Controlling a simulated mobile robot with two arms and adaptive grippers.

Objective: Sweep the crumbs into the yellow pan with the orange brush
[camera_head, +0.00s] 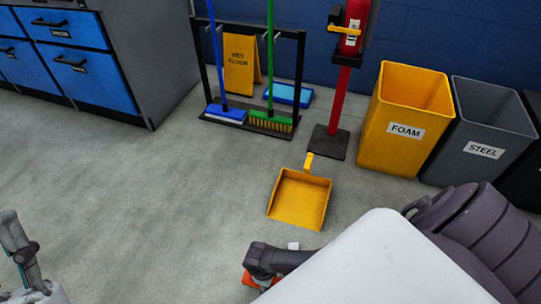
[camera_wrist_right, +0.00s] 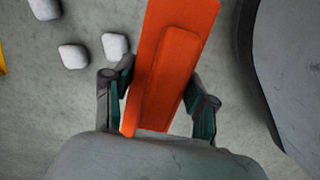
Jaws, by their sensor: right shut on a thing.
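The yellow pan (camera_head: 298,203) lies on the grey floor in the head view, its handle pointing away from me. My right gripper (camera_wrist_right: 163,100) is shut on the orange brush (camera_wrist_right: 180,50), with a finger on each side of it. In the head view only a bit of the brush (camera_head: 250,281) shows below the pan; my own arm hides the rest. White block-like crumbs (camera_wrist_right: 73,56) lie on the floor left of the brush in the wrist view. One crumb (camera_head: 293,246) shows in the head view near the pan's front edge. My left gripper (camera_head: 22,255) is partly in view at lower left.
A red post on a dark base (camera_head: 328,143) stands behind the pan. A yellow FOAM bin (camera_head: 395,150) and grey STEEL bin (camera_head: 475,165) stand at right. A rack with brooms (camera_head: 245,128) is at the back. The floor left of the pan is clear.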

